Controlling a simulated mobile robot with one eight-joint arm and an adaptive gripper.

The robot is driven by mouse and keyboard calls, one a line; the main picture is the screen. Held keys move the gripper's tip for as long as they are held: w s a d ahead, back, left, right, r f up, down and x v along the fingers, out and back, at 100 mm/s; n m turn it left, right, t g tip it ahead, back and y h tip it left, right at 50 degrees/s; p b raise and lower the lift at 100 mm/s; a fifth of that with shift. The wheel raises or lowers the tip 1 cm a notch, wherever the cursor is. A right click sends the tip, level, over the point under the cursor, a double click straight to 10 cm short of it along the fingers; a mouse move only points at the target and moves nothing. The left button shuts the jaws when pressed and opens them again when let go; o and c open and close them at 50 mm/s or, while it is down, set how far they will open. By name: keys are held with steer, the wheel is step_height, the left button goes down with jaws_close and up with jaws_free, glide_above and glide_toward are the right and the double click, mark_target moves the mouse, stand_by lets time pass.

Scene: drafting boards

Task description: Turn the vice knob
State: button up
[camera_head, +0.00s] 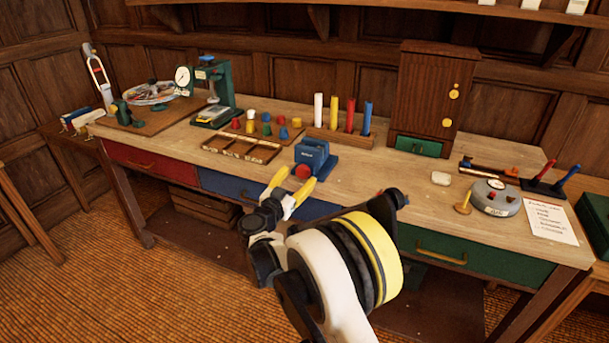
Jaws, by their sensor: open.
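A small blue vice (312,154) sits near the front edge of the wooden workbench (375,180), around the middle. Its round red knob (303,172) faces the front. My gripper (291,182) has two yellow fingers, apart, just in front of the knob. From this angle the right fingertip overlaps the lower part of the knob; I cannot tell whether it touches. Nothing shows held between the fingers. My arm comes up from the bottom right and hides part of the bench front.
A sectioned wooden tray (241,148) with several coloured pegs behind it lies left of the vice. A rack of coloured rods (341,138) stands behind it, with a brown cabinet (430,100) to the right. The bench top right of the vice is fairly clear.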

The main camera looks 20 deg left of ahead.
mark_target(301, 172)
steer(key=w+b, duration=0.1)
steer(key=w, duration=0.3)
steer(key=shift+w+d, duration=0.1)
steer(key=shift+d, duration=0.1)
steer(key=shift+r, duration=0.1)
steer(key=c, duration=1.2)
